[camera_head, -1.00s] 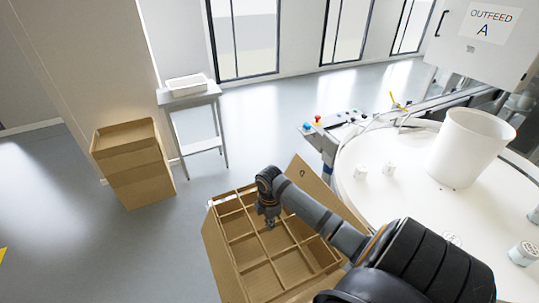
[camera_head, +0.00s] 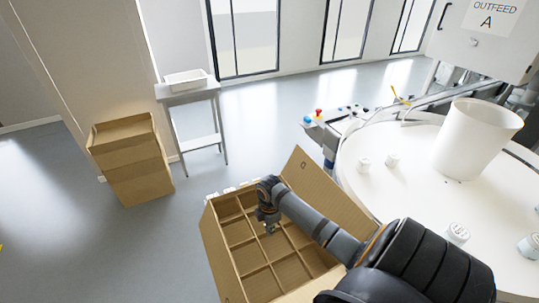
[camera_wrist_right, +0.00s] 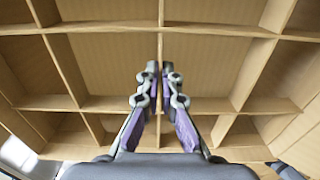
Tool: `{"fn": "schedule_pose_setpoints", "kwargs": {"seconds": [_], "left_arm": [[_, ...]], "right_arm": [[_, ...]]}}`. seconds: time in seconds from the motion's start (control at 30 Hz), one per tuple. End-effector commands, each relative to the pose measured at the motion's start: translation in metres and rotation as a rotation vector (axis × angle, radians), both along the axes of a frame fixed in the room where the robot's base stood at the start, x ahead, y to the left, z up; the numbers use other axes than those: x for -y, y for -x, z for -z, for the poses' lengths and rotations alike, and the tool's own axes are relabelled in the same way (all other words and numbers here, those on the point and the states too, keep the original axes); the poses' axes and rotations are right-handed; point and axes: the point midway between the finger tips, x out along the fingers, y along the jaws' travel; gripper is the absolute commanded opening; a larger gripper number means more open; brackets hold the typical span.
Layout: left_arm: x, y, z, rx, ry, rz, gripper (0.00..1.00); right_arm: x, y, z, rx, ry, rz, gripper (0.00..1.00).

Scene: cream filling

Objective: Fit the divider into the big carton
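The big carton (camera_head: 222,262) stands open at the lower middle of the head view, with a wide flap (camera_head: 325,188) leaning out on the right. The brown cardboard divider (camera_head: 243,242), a grid of crossed strips, sits inside it, with its top below the carton's rim. My right gripper (camera_head: 269,227) reaches down at the middle of the grid. In the right wrist view, its two fingers (camera_wrist_right: 160,72) close on either side of a central strip of the divider (camera_wrist_right: 85,103). My arm hides the near right part of the carton. My left gripper is out of view.
A round white table (camera_head: 405,190) on the right holds a white tub (camera_head: 474,140) and several small white jars (camera_head: 459,233). A brown box stack (camera_head: 131,160) and a stand with a white tray (camera_head: 186,79) are at the back left. The floor left is clear.

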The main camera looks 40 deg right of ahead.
Motion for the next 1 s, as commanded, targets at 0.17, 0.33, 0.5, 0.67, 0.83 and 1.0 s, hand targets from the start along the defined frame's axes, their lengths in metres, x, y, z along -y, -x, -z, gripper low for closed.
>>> {"fn": "schedule_pose_setpoints", "kwargs": {"seconds": [0.17, 0.33, 0.5, 0.67, 0.83, 1.0], "left_arm": [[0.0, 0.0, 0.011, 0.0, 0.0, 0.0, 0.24], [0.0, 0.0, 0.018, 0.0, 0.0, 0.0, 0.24], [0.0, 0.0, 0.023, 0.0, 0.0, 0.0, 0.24], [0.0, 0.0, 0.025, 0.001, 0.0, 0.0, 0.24], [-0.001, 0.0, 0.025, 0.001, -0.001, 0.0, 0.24], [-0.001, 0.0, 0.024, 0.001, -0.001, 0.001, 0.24]], "right_arm": [[-0.001, 0.0, 0.017, -0.001, -0.001, 0.0, 0.0], [0.0, 0.0, 0.031, 0.0, 0.0, 0.001, 0.0], [0.0, 0.0, 0.04, 0.0, 0.0, 0.001, 0.0], [0.0, 0.0, 0.044, 0.0, 0.0, 0.0, 0.0], [0.0, 0.0, 0.044, 0.0, 0.0, 0.0, 0.0], [0.0, 0.0, 0.044, 0.0, 0.0, 0.0, 0.07]]}}
